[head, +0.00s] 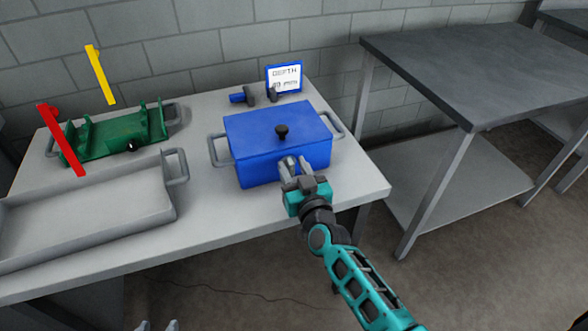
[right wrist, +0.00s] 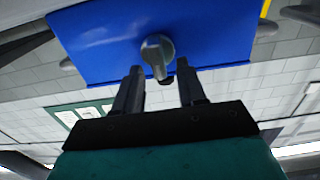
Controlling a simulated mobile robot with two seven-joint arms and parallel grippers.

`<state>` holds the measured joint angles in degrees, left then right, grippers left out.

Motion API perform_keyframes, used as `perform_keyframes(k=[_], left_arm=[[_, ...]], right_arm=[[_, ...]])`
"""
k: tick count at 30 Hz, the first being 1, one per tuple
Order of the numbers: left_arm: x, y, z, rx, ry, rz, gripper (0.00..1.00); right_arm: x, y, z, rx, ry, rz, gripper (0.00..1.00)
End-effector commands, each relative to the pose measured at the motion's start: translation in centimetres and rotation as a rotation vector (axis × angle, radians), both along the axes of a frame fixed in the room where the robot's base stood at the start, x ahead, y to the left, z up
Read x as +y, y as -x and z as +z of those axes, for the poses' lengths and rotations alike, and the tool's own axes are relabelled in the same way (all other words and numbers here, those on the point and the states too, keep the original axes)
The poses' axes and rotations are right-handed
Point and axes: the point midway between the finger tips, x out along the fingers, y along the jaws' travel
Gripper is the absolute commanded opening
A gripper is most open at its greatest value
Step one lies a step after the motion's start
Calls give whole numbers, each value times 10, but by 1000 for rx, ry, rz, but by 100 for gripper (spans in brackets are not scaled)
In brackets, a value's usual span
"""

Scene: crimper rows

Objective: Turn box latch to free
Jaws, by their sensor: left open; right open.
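The blue box (head: 275,145) stands on the table with its lid on and a black knob (head: 282,131) on top. Its grey latch (right wrist: 157,52) sits on the front face, with its lever pointing down in the right wrist view; it shows partly in the head view (head: 289,161). My right gripper (head: 295,165) is open in front of that face. In the right wrist view its fingertips (right wrist: 160,74) lie on either side of the lever's lower end, with visible gaps. My left gripper (head: 157,326) shows only its tips at the bottom edge, open and empty.
A grey tray (head: 168,206) and a green holder (head: 115,149) stand left of the box. Behind are a blue-handled tool (head: 240,97) and a depth display (head: 284,65). Bare tabletop lies between tray and box.

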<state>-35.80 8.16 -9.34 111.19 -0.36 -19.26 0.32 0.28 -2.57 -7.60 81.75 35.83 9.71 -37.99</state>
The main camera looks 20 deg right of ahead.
Motion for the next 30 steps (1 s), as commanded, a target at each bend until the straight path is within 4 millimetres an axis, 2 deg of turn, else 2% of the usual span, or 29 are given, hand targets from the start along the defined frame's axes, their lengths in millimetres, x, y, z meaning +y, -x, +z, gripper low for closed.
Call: perform_keyframes(k=[2,15,30], left_arm=[[0,0,0,0,-1,1,47],[1,0,0,0,-1,1,47],[0,0,1,0,-1,1,47]], right_arm=[[0,0,0,0,0,0,40],[0,1,0,0,0,0,0],[-1,1,0,3,-58,1,0]])
